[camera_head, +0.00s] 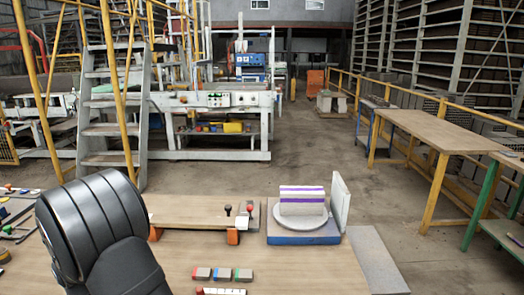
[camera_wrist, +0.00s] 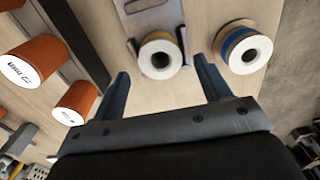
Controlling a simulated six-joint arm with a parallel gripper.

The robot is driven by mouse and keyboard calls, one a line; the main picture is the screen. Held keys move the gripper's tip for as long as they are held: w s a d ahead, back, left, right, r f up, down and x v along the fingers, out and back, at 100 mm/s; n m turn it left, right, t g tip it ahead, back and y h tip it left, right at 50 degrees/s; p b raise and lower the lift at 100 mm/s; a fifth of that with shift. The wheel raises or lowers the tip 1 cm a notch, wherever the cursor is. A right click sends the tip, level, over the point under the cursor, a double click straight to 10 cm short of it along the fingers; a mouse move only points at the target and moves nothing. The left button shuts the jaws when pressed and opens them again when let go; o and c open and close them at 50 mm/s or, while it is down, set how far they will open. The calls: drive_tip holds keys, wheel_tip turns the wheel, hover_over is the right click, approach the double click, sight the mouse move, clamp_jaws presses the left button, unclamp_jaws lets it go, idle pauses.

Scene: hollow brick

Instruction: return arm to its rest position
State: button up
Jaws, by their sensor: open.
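My gripper (camera_wrist: 161,66) shows in the wrist view with its two dark fingers apart. I see nothing held between them. Beyond the fingers is a white-ended roll with a yellow-brown rim (camera_wrist: 161,55), which appears apart from them. My dark arm (camera_head: 95,230) rises at the left of the head view, over the workbench; the gripper is out of that view. A pale block with purple stripes (camera_head: 302,204) stands on a round grey plate (camera_head: 300,223) over a blue base (camera_head: 303,238), on the bench.
A white upright panel (camera_head: 340,202) stands right of the block. A raised board (camera_head: 190,211) with knobs lies left of it. Small coloured-end pieces (camera_head: 222,274) lie in front. The wrist view shows orange cylinders (camera_wrist: 75,102) and a blue-rimmed roll (camera_wrist: 247,50). Bench front right is clear.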

drive_tip(key=shift+f, duration=0.4)
wheel_tip(320, 180, down, 3)
drive_tip(key=shift+r, duration=0.1)
wheel_tip(320, 180, up, 12)
wheel_tip(320, 180, down, 13)
drive_tip(key=shift+r, duration=0.15)
drive_tip(key=r, duration=0.5)
drive_tip(key=shift+w+d+r, duration=0.2)
drive_tip(key=shift+d, duration=0.2)
drive_tip(key=w+d+r, duration=0.4)
drive_tip(key=d+r, duration=0.2)
drive_tip(key=d, duration=0.3)
drive_tip(key=s+d+n, duration=0.4)
drive_tip(key=s+d, duration=0.3)
drive_tip(key=s, duration=0.4)
drive_tip(key=s+a+f, duration=0.1)
drive_tip(key=a+f, duration=0.1)
drive_tip(key=a, duration=0.1)
drive_tip(key=s+a+f, duration=0.1)
drive_tip(key=a+f, duration=0.1)
drive_tip(key=s+a+f, duration=0.2)
drive_tip(key=a, duration=0.1)
drive_tip(key=shift+a+f, duration=0.3)
drive_tip(key=shift+f, duration=0.05)
drive_tip(key=f, duration=0.1)
drive_tip(key=s+a+f, duration=0.1)
drive_tip(key=shift+a+f+m, duration=0.3)
drive_tip(key=shift+f, duration=0.8)
